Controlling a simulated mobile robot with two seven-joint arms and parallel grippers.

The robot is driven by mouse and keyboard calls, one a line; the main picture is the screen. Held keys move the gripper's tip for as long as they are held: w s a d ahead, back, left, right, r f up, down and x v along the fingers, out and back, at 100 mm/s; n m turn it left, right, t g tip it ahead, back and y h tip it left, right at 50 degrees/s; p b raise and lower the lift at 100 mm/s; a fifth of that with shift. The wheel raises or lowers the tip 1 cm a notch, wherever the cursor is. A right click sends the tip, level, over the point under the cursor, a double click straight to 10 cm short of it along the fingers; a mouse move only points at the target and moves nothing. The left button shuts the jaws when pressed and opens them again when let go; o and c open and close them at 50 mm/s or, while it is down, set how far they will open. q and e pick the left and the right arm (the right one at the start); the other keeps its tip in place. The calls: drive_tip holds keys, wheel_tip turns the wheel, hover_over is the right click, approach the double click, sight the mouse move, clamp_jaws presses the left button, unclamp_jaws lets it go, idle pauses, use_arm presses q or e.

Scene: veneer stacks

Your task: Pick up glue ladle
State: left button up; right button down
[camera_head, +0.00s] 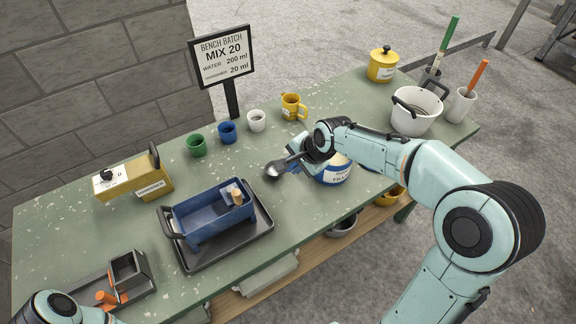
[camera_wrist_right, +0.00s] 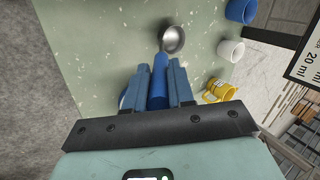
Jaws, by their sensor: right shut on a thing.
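The glue ladle has a round metal bowl (camera_head: 272,171) and a blue handle. In the right wrist view the ladle (camera_wrist_right: 160,75) points away from me, its blue handle between the two fingers. My right gripper (camera_head: 300,157) is shut on that handle; it also shows in the right wrist view (camera_wrist_right: 159,88). In the head view the gripper and ladle are over the table beside a blue and white tub (camera_head: 334,175), which the wrist partly hides. Only part of my left arm shows at the bottom left; its gripper is out of view.
A blue bin (camera_head: 213,215) sits in a dark tray (camera_head: 262,232). Green (camera_head: 196,146), blue (camera_head: 227,133) and white (camera_head: 257,121) cups and a yellow mug (camera_head: 292,107) stand behind the ladle. A sign (camera_head: 223,57) stands at the back, a white pot (camera_head: 417,122) at the right.

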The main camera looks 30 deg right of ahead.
use_arm(q)
drive_tip(key=shift+t, duration=0.3)
drive_tip(key=w+r+p, duration=0.2)
drive_tip(key=w+r, duration=0.1)
drive_tip(key=shift+w, duration=0.15)
use_arm(e)
wheel_tip(320, 180, up, 20)
idle(0.6)
